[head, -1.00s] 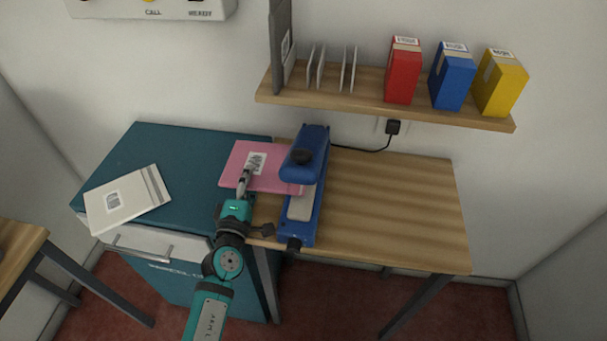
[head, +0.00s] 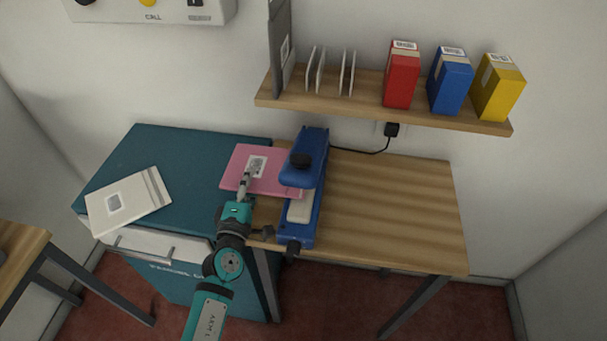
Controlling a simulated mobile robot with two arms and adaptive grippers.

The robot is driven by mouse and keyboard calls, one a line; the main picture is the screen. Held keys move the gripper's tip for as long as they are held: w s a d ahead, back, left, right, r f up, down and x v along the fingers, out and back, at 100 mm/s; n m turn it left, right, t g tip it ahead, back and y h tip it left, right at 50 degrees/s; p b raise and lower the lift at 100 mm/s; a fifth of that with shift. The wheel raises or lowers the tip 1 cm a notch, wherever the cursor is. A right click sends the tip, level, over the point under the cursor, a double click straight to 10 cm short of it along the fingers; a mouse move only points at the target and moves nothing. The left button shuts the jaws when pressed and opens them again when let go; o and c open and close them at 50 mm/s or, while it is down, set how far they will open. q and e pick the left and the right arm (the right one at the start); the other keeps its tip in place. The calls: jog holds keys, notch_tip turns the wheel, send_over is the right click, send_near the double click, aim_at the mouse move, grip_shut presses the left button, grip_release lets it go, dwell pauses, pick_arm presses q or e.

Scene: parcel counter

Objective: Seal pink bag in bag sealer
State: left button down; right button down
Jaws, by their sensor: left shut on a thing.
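The pink bag (head: 237,172) lies flat with a white label, across the teal cabinet's right edge and the wooden table. Its right end reaches into the blue bag sealer (head: 307,170), under the sealer's raised arm. My left gripper (head: 251,173) is shut on the pink bag near its middle, by the label. The sealer's arm hides the far end of the bag, so I cannot tell how deep it sits. My right gripper is not in view.
A white bag (head: 130,203) lies on the teal cabinet (head: 190,150) at left. The wooden table (head: 400,210) is clear right of the sealer. A wall shelf (head: 330,102) above holds a red box (head: 402,78), a blue box (head: 450,82), a yellow box (head: 497,88) and upright dividers.

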pick_arm(q)
jog(key=shift+s+d+f, duration=0.15)
jog(key=shift+d+f, duration=0.05)
jog(key=shift+d, duration=0.45)
jog(key=shift+w+a+r, duration=0.15)
jog(key=shift+w+a, duration=0.05)
jog(key=shift+a, duration=0.35)
jog(key=shift+w+a+r, duration=0.15)
jog(key=shift+a, duration=0.4)
jog(key=shift+w+a+r+b, duration=0.1)
jog(key=shift+w+a+b, duration=0.1)
jog(key=shift+a, duration=0.85)
jog(key=shift+w+a+f+b, duration=0.15)
jog(key=shift+w+a, duration=0.1)
jog(key=shift+a, duration=0.85)
jog(key=shift+w+a+r+b, duration=0.15)
jog(key=shift+w+a+b, duration=0.05)
jog(key=shift+a, duration=0.85)
